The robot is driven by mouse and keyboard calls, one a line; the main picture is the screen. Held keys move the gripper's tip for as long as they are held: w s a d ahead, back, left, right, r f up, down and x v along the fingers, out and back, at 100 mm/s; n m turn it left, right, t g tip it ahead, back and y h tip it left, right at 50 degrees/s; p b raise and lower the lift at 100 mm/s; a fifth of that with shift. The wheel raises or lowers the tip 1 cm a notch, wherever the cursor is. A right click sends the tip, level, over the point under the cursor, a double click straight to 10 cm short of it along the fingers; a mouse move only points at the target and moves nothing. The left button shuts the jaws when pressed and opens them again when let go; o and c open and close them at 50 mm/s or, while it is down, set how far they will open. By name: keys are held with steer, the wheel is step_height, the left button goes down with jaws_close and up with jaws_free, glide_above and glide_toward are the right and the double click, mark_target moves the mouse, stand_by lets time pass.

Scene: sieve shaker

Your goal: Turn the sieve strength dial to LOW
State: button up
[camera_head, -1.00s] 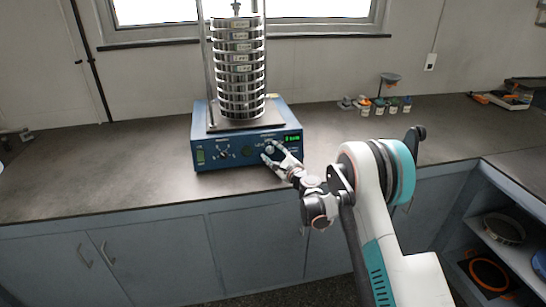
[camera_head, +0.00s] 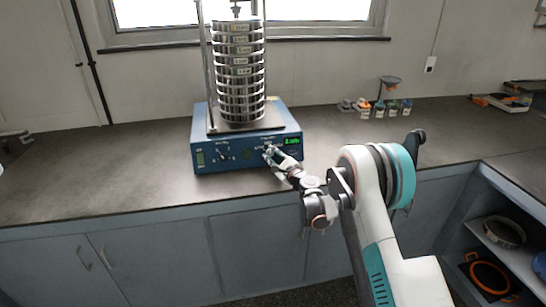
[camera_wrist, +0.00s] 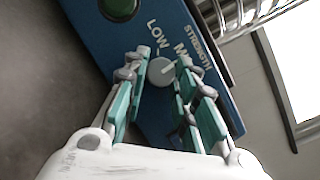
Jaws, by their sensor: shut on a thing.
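The sieve shaker (camera_head: 240,152) is a blue box with a tall stack of steel sieves (camera_head: 238,70) on top, standing on the counter. In the wrist view its panel shows the words STRENGTH, LOW and a partly hidden label starting with M. The round grey strength dial (camera_wrist: 160,71) sits between my fingertips, with a pale pointer line slanting up and right toward the M label. My gripper (camera_wrist: 161,68) is shut on the dial, one teal-padded finger on each side. It also shows at the right part of the front panel in the head view (camera_head: 268,151).
Another knob (camera_head: 223,157) is on the left of the panel, and a green display (camera_head: 292,140) is at its right. A dark green round button (camera_wrist: 119,5) is beside the dial. Small jars (camera_head: 380,108) stand farther right on the counter (camera_head: 100,165).

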steer(key=n+g, duration=0.1)
steer(key=n, duration=0.1)
steer(key=n+g+p, duration=0.1)
steer(key=n, duration=0.3)
steer(key=shift+w+d+r+g, duration=0.1)
steer(key=shift+w+r+g, duration=0.05)
steer(key=shift+r+g, duration=0.2)
steer(key=n+g+p, duration=0.1)
steer(key=n, duration=0.2)
steer(key=shift+r+n+g, duration=0.1)
steer(key=shift+n+g, duration=0.15)
steer(key=shift+n, duration=0.05)
steer(key=shift+n+g+h+p, duration=0.3)
steer(key=shift+n+g+p, duration=0.3)
steer(key=shift+n, duration=0.7)
steer(key=o, duration=1.1)
steer(key=shift+c, duration=0.2)
steer(key=v, duration=1.2)
